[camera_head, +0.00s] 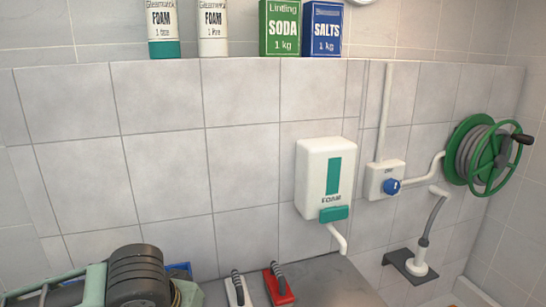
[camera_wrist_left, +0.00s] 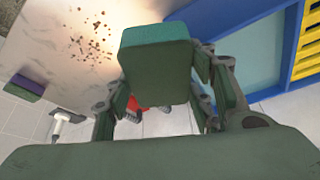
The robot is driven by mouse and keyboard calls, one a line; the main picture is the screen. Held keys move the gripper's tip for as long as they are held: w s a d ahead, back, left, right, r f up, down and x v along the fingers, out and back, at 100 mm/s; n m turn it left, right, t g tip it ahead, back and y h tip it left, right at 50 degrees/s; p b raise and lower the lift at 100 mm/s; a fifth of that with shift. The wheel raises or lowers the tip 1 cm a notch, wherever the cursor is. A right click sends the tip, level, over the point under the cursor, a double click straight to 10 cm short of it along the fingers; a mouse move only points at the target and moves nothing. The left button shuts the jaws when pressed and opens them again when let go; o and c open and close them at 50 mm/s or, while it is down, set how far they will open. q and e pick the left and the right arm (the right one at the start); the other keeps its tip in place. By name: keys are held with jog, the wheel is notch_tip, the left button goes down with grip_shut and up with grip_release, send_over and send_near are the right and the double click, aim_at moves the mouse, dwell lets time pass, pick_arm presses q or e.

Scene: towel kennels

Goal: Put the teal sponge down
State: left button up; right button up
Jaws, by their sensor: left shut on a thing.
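In the left wrist view my left gripper (camera_wrist_left: 163,82) is shut on the teal sponge (camera_wrist_left: 155,62), a block with a darker green front face. The fingers lie on either side of it, and it covers part of what is below. I cannot tell its exact height above the surface. In the head view my left arm comes in at the lower left; its fingertips and the sponge do not show there. My right gripper is in neither view.
The wrist view shows a pale surface (camera_wrist_left: 50,55) with brown crumbs (camera_wrist_left: 92,45), a purple-and-green block (camera_wrist_left: 27,86), and a blue tray (camera_wrist_left: 208,18) with yellow parts beside it. The head view shows a white-handled item (camera_head: 238,292), a red one (camera_head: 278,286) and a foam dispenser (camera_head: 322,165).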

pick_arm(q)
jog(key=a, duration=0.1)
jog(key=s+a+n, duration=0.1)
jog(key=a+n, duration=0.1)
jog(key=shift+s+a+r+y, duration=0.1)
jog(key=shift+s+r+y, duration=0.2)
jog(key=shift+s+y, duration=0.1)
jog(key=shift+a, duration=0.1)
jog(key=shift+w, duration=0.1)
dwell(0.3)
